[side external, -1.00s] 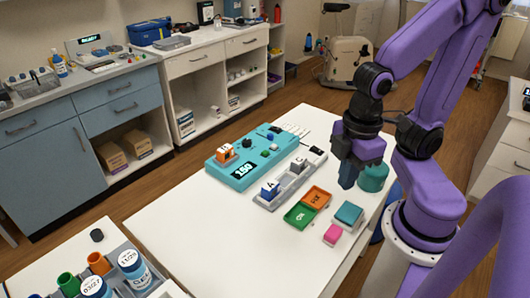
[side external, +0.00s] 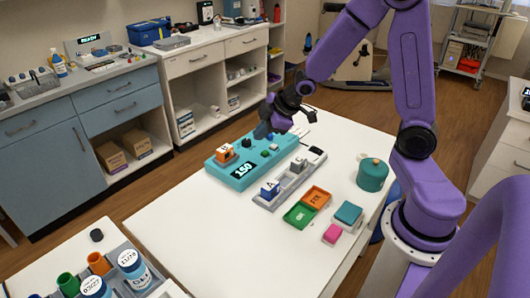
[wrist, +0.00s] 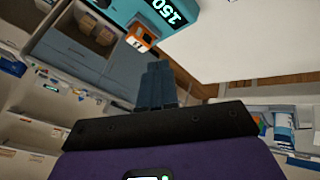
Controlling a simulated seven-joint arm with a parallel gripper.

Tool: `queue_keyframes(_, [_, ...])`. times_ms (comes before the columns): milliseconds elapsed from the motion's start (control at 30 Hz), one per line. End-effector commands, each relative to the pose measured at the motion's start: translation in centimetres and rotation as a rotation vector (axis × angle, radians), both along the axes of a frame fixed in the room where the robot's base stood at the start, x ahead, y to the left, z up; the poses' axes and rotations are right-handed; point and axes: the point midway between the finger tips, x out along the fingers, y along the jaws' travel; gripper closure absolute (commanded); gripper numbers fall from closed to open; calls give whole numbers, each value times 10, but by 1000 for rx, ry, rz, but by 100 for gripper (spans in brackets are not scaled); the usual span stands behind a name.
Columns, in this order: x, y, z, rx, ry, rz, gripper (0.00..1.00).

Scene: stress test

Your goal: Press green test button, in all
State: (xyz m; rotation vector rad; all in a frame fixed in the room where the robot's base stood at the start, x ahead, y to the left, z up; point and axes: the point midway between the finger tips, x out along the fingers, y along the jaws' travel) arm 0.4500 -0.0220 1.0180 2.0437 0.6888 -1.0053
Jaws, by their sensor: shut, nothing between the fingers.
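A teal console (side external: 225,173) with a "150" display lies on the white table. An orange-and-white block (side external: 226,153), a dark knob (side external: 247,143) and small buttons (side external: 265,153) are on its top. One button looks greenish, but it is too small to be sure. My gripper (side external: 262,131) is shut and empty, above the far side of the console; I cannot tell the exact gap. In the wrist view the shut fingers (wrist: 156,85) point toward the console (wrist: 118,8) and the orange block (wrist: 141,38), with no button in sight.
A grey tray (side external: 262,203) with several blocks lies right of the console.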

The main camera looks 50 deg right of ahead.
Motion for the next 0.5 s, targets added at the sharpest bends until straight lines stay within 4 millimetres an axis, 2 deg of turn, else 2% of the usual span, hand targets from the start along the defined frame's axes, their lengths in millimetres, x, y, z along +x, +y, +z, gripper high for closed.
queue_keyframes(100, [23, -31, -10, 4, -57, -11, 100])
queue_keyframes(300, [47, -73, -22, 12, -145, -13, 100])
queue_keyframes(500, [55, -94, -27, 17, -192, -11, 100])
